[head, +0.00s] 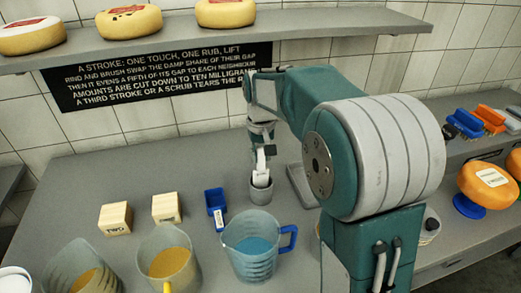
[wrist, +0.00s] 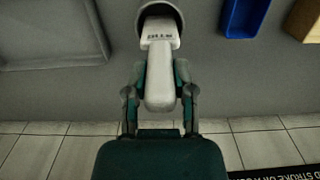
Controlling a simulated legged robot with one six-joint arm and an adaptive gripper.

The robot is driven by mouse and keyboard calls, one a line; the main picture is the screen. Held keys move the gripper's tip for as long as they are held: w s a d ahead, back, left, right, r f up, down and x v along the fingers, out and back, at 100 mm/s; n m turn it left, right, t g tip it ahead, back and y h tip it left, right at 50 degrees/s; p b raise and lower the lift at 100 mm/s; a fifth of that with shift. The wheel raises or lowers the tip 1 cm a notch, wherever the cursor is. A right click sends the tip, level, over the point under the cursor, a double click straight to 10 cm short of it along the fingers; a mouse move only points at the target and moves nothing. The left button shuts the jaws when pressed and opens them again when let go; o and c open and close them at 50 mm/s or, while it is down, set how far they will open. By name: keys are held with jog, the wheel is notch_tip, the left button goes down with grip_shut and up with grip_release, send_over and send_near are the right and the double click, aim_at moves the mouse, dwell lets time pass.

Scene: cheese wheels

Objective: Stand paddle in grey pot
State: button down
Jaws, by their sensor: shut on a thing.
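The white paddle (head: 261,172) stands roughly upright below my gripper (head: 261,150), with its lower end inside the mouth of the small grey pot (head: 261,194). In the wrist view the paddle (wrist: 160,88) has dark lettering on it and lies between the two fingers of my gripper (wrist: 160,72), which is shut on it. The rim of the grey pot (wrist: 179,12) shows at the top of that view. The paddle's lower tip is hidden in the pot, so I cannot tell if it touches the bottom.
A jug of blue liquid (head: 252,262) stands in front, beside jugs of yellow liquid (head: 168,263). A grey tray (head: 300,187) lies right of the pot. A shelf with cheeses hangs above.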

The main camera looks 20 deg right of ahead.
jog(key=shift+f, duration=0.1)
jog(key=shift+c, duration=1.9)
grip_release()
notch_tip(320, 180, up, 12)
jog(key=shift+w+f, duration=0.1)
jog(key=shift+f, duration=0.05)
